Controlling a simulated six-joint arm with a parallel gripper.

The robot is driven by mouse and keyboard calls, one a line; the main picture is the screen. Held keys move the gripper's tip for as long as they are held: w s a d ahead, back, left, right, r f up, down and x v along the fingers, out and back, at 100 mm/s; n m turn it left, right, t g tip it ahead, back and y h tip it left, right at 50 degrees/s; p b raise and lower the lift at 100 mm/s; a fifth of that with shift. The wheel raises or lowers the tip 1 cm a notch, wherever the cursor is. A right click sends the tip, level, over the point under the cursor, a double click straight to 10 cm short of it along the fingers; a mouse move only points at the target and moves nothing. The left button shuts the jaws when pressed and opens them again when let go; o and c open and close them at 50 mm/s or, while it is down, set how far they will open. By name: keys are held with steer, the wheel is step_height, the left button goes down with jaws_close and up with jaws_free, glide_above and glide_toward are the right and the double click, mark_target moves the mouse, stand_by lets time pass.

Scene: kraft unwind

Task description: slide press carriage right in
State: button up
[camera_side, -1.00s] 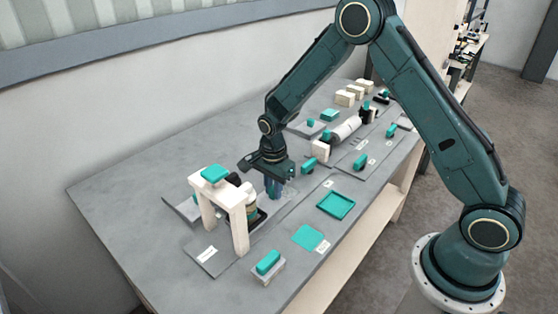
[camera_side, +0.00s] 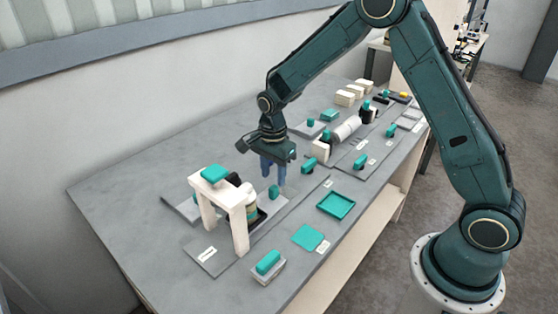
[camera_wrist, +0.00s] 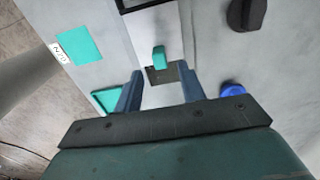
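The press stands at the left of the table in the side view: a white frame (camera_side: 238,222) with a teal block on top and dark and tan rollers behind it. Beside it, a teal upright knob (camera_side: 274,192) sits on a grey plate; I take it for the press carriage's handle. The knob also shows in the wrist view (camera_wrist: 159,57), ahead of the fingertips. My gripper (camera_side: 274,178) is just above the knob, fingers pointing down. Its two blue fingers are apart with nothing between them in the wrist view (camera_wrist: 160,76).
A teal tray (camera_side: 336,205), a flat teal square (camera_side: 307,237) and a teal block on a white base (camera_side: 268,264) lie along the front. A white roll (camera_side: 347,129) and cream blocks (camera_side: 345,98) stand further back. The back left is clear.

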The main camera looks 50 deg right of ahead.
mark_target(273, 187)
step_height(273, 187, up, 8)
steer(key=shift+r, duration=0.2)
steer(key=shift+f, duration=0.1)
stand_by(0.6)
step_height(273, 187, down, 14)
steer(key=shift+r, duration=0.1)
stand_by(0.7)
jaws_close()
